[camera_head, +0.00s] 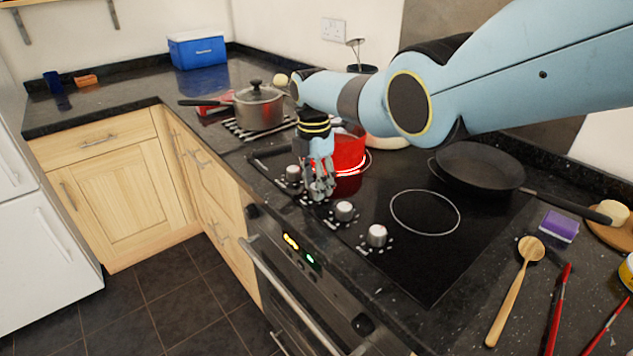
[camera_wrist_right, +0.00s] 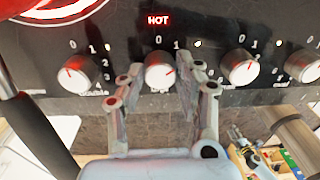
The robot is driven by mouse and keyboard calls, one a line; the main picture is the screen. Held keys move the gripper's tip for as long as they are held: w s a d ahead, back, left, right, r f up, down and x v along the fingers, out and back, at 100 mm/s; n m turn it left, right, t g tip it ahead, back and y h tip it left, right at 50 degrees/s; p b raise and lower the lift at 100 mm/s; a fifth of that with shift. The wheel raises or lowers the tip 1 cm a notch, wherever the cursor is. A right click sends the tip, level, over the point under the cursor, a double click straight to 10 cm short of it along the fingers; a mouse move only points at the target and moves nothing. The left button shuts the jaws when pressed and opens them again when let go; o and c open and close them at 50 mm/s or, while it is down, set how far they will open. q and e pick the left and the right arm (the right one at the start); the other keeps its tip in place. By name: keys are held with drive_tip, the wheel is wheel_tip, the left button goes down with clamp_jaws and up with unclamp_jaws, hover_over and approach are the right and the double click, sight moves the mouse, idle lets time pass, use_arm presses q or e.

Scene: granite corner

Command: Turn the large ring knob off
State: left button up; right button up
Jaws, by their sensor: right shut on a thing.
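My right gripper (camera_head: 319,184) is over the row of hob knobs at the front of the black hob. In the right wrist view its two fingers (camera_wrist_right: 158,85) are on either side of a round silver knob (camera_wrist_right: 160,74) and shut on it. A lit red HOT sign shows just above this knob. In the head view the fingers largely hide it. A red pot (camera_head: 346,151) stands on a glowing red ring behind the gripper. The glowing ring (camera_wrist_right: 50,22) also shows in the wrist view. My left gripper is not in view.
Other knobs (camera_head: 293,173), (camera_head: 344,211) and (camera_head: 376,236) flank the held one. A steel pan (camera_head: 258,111) stands behind on the left, a black frying pan (camera_head: 475,168) on the right. An unlit ring (camera_head: 424,212) is bare. A wooden spoon (camera_head: 516,295) lies front right.

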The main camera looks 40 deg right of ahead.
drive_tip(key=n, duration=0.5)
drive_tip(key=shift+r+n+p, duration=0.1)
drive_tip(key=shift+n+p, duration=0.2)
drive_tip(key=shift+p, duration=0.1)
drive_tip(key=n, duration=0.5)
drive_tip(key=shift+h+p, duration=0.3)
drive_tip(key=shift+p, duration=0.1)
drive_tip(key=shift+n, duration=0.3)
drive_tip(key=o, duration=1.1)
drive_tip(key=shift+o, duration=0.2)
wheel_tip(320, 180, up, 12)
drive_tip(key=shift+a, duration=0.3)
drive_tip(key=shift+w, duration=0.1)
